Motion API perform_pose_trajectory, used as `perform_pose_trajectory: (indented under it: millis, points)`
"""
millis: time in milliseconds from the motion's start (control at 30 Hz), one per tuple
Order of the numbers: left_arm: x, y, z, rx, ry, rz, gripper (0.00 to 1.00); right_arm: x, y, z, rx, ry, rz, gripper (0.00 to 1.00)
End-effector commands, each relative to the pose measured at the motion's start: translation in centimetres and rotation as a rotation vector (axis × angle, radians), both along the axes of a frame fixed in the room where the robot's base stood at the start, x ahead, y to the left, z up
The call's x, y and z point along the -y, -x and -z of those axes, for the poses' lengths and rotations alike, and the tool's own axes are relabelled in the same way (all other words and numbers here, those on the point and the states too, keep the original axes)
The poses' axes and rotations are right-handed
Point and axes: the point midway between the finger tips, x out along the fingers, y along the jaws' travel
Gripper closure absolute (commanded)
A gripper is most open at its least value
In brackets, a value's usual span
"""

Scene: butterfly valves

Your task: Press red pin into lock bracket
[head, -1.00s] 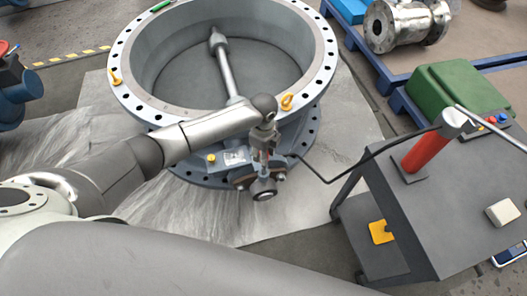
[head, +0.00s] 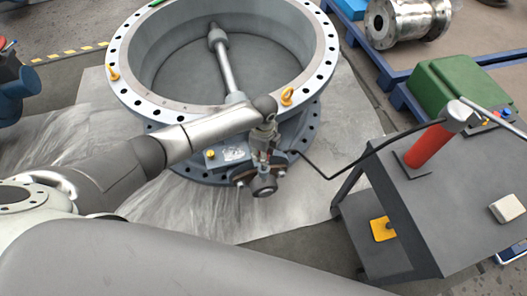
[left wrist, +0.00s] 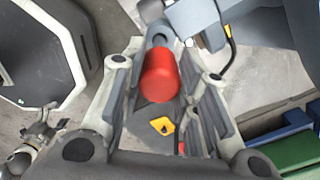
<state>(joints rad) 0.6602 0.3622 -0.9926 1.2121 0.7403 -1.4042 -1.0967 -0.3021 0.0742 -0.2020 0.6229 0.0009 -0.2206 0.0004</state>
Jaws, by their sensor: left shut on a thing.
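My left gripper (head: 264,148) is at the actuator side of the large grey butterfly valve (head: 122,96), pointing down at the lock bracket area (head: 248,167). In the left wrist view, the red pin (left wrist: 160,76) sits between the fingers of my left gripper (left wrist: 166,72), with its red head towards the camera. The gripper is shut on it. A grey metal part shows just beyond the red head. The gripper covers most of the pin and bracket in the head view, so how deep the pin sits cannot be told.
A dark trolley (head: 455,200) stands at the right with a red cylinder (head: 428,147) and a white block (head: 506,208) on it. A black cable or bar runs from it towards the valve. A green case (head: 462,88) is behind. A pale sheet (head: 200,215) lies under the valve.

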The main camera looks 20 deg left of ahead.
Motion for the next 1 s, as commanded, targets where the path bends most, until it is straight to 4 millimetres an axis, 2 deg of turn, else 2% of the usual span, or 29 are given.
perform_pose_trajectory:
  millis: [1000]
  points:
    - [0.0, 0.0, 3.2, 0.000, 0.000, 0.000, 0.95, -1.4, 0.2, 2.2, -0.003, -0.017, 0.000, 0.25]
